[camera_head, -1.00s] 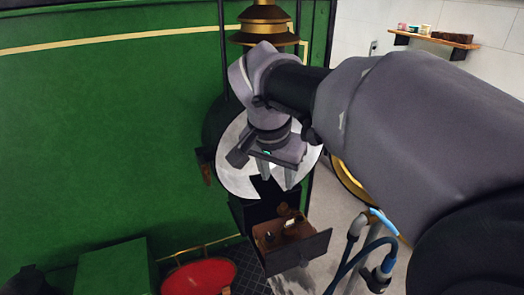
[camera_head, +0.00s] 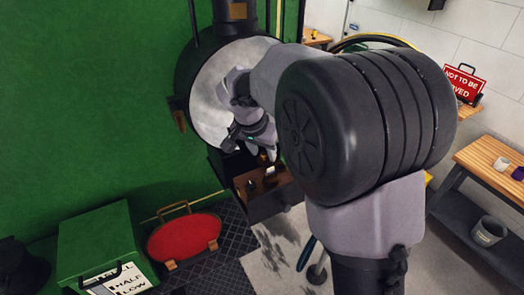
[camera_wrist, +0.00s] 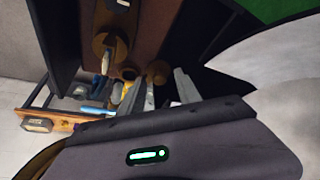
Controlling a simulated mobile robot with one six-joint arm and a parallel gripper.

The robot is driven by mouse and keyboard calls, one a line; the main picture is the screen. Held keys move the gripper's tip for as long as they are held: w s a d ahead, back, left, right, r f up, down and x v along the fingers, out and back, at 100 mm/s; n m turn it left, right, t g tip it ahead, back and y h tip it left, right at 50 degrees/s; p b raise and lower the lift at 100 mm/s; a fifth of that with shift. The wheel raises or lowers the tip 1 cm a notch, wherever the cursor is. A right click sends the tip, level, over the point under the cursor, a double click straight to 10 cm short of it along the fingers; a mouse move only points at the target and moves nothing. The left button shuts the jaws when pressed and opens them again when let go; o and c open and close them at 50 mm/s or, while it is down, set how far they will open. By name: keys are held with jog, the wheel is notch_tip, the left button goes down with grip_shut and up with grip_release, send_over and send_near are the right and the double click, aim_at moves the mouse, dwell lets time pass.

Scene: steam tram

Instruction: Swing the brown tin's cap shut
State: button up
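My gripper (camera_head: 261,152) hangs over the back of an open drawer, below the round pale boiler front. In the wrist view its two grey fingers (camera_wrist: 167,90) stand apart, with nothing clearly held between them. A brown round object, which looks like the tin (camera_wrist: 110,48), is in the drawer beyond the fingers. Smaller brown round shapes (camera_wrist: 157,72) show close to the fingertips; one may be the cap, but I cannot tell its angle. In the head view the drawer's contents are small and partly hidden by my gripper and arm.
The drawer (camera_head: 275,205) juts out from the dark box under the boiler front (camera_head: 208,95). A wooden bench (camera_head: 490,165) is at right. Open floor lies before the drawer.

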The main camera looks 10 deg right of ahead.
grip_shut()
